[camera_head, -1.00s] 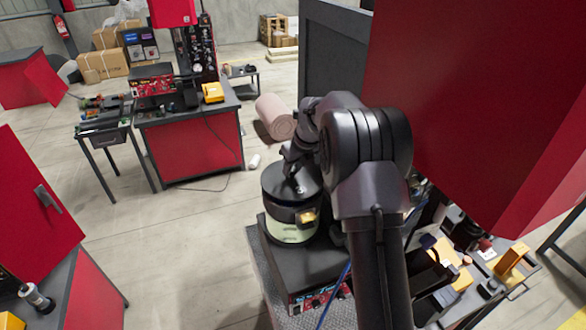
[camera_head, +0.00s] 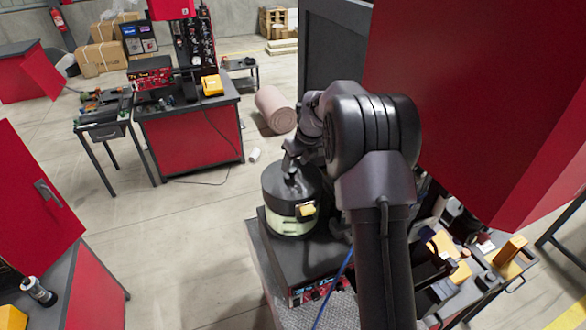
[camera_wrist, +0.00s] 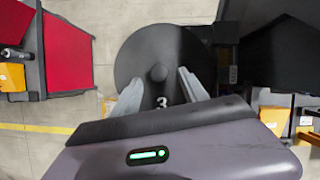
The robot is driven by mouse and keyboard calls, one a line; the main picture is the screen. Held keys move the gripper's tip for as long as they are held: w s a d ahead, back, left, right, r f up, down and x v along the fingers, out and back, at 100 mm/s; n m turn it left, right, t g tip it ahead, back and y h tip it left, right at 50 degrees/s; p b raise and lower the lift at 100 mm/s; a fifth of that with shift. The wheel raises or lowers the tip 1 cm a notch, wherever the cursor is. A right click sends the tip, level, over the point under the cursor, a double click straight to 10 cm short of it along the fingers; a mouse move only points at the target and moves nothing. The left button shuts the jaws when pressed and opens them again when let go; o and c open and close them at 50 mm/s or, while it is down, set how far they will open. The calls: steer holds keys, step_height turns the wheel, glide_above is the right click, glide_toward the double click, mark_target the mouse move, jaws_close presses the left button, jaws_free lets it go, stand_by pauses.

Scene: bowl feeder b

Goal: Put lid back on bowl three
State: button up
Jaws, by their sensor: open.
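The black round lid (camera_wrist: 140,55) fills the middle of the wrist view, with a knob at its centre and a white 3 near its lower edge. In the head view the lid (camera_head: 276,184) sits on top of the pale green bowl (camera_head: 287,227), which has a small yellow block at its front. Whether the lid is fully seated cannot be told. My gripper (camera_wrist: 160,88) is open over the lid, one finger on each side and short of the knob in the picture. In the head view my wrist partly hides the lid.
The bowl stands on a dark feeder base (camera_head: 305,260) on a grey table. A tall red cabinet (camera_head: 460,110) rises close on the right. A red workbench (camera_head: 200,145) stands at the back left. Floor is clear left of the bowl.

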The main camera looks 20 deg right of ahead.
steer(key=a+v, duration=0.1)
steer(key=v, duration=0.8)
steer(key=s+a+r+n, duration=0.8)
steer(key=s+n, duration=0.2)
steer(key=s, duration=0.1)
steer(key=s+a+f+n+t+y, duration=0.1)
steer(key=s+a+n, duration=0.4)
steer(key=s+n, duration=0.65)
steer(key=s+a+f+n, duration=0.1)
steer(key=s+a+n, duration=0.3)
steer(key=s+n, duration=0.7)
steer(key=s+f+m+b, duration=0.3)
steer(key=f+b, duration=3.7)
steer(key=shift+a, duration=0.4)
